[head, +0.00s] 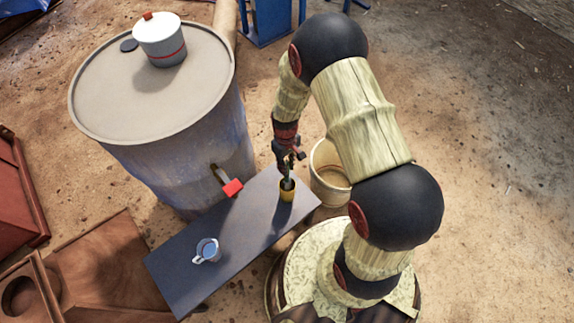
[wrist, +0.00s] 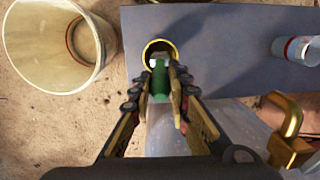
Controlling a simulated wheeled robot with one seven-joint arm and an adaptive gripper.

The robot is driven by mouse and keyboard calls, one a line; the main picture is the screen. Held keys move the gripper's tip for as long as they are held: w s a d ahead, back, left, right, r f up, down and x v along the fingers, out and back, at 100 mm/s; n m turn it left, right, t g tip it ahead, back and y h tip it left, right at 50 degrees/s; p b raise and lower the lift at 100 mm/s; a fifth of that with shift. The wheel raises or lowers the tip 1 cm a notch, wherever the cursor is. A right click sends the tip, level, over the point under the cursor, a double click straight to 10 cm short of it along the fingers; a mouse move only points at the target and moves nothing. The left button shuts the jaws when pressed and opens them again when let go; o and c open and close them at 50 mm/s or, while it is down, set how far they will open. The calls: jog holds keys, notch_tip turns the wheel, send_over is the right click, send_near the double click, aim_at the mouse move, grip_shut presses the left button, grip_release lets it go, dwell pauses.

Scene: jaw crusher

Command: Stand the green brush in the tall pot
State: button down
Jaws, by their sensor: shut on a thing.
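The tall pot (head: 287,196) is small and yellow and stands upright on the grey bench. In the wrist view its yellow rim (wrist: 146,50) shows just beyond my fingertips. The green brush (wrist: 158,84) is between my fingers, with its pale far end over or within the pot's mouth; how deep it reaches is hidden. In the head view a dark green part of the brush (head: 287,183) shows at the pot's mouth, below my gripper (head: 289,160). My gripper in the wrist view (wrist: 158,92) is shut on the brush.
The grey bench (head: 185,268) also holds a light mug (head: 207,250). A large drum (head: 165,155) with a red-handled tap (head: 231,187) stands behind it, a lidded white pot (head: 161,42) on top. A cream bucket (head: 328,172) stands beside the bench's right end.

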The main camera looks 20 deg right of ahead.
jog(key=shift+f+b, duration=1)
jog(key=shift+f, duration=1.05)
jog(key=c, duration=1.6)
grip_release()
jog(key=r, duration=0.4)
jog(key=w+r, duration=0.1)
jog(key=r, duration=0.7)
jog(key=shift+w+d, duration=0.15)
jog(key=shift+w, duration=0.05)
